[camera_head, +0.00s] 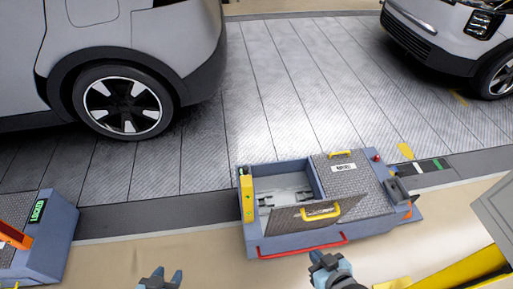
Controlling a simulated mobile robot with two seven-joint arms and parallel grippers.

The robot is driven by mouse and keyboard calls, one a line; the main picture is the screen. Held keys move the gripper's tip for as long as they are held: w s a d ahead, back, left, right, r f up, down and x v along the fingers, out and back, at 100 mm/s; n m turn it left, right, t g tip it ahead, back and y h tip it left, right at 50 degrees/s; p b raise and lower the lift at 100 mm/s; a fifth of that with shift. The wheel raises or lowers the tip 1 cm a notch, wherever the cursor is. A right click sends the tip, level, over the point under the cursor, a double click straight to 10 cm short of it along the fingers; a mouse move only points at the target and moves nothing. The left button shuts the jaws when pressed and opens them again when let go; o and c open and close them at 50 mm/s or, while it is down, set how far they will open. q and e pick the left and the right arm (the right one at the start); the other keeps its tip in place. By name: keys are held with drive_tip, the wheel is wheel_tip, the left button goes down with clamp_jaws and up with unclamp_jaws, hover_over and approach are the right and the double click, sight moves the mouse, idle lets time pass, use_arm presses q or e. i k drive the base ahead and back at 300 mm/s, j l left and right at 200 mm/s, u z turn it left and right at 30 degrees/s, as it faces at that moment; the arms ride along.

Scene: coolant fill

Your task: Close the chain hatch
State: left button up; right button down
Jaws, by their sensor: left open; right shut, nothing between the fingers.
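The chain hatch (288,217) is a dark tread-plate lid with a yellow handle (321,213). It stands open, tilted along the front of a blue-grey floor box (258,238). The opening (285,188) behind it shows a pale recess with metal parts inside; the lid hides its lower part. My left gripper (161,275) is open and empty at the bottom edge, left of the box and apart from it. My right gripper (324,257) appears shut and empty, just in front of the box near its red front bar (303,250), below the yellow handle. I cannot tell whether it touches the bar.
A second tread-plate cover (362,185) with its own yellow handle (340,153) lies flat on the box's right. A yellow post (247,207) stands at its left end. Another box (48,240) with a green LOCKED sign is at left. Cars (125,102) stand on the slatted floor behind.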

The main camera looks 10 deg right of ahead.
sight(297, 217)
drive_tip(key=j+z, duration=0.3)
drive_tip(key=j, duration=0.8)
drive_tip(key=i+j+z, duration=0.1)
drive_tip(key=j, duration=0.25)
drive_tip(key=i+j+z, duration=0.15)
drive_tip(key=j, duration=0.2)
drive_tip(key=j+z, duration=0.1)
drive_tip(key=j, duration=0.25)
drive_tip(key=i+j+z, duration=0.2)
drive_tip(key=i+j, duration=0.2)
drive_tip(key=i+j+z, duration=0.25)
drive_tip(key=j, duration=0.3)
drive_tip(key=i+j+z, duration=0.1)
drive_tip(key=i, duration=0.25)
drive_tip(key=i+j, duration=0.1)
drive_tip(key=i, duration=0.3)
drive_tip(key=i+j+z, duration=0.15)
drive_tip(key=i, duration=0.2)
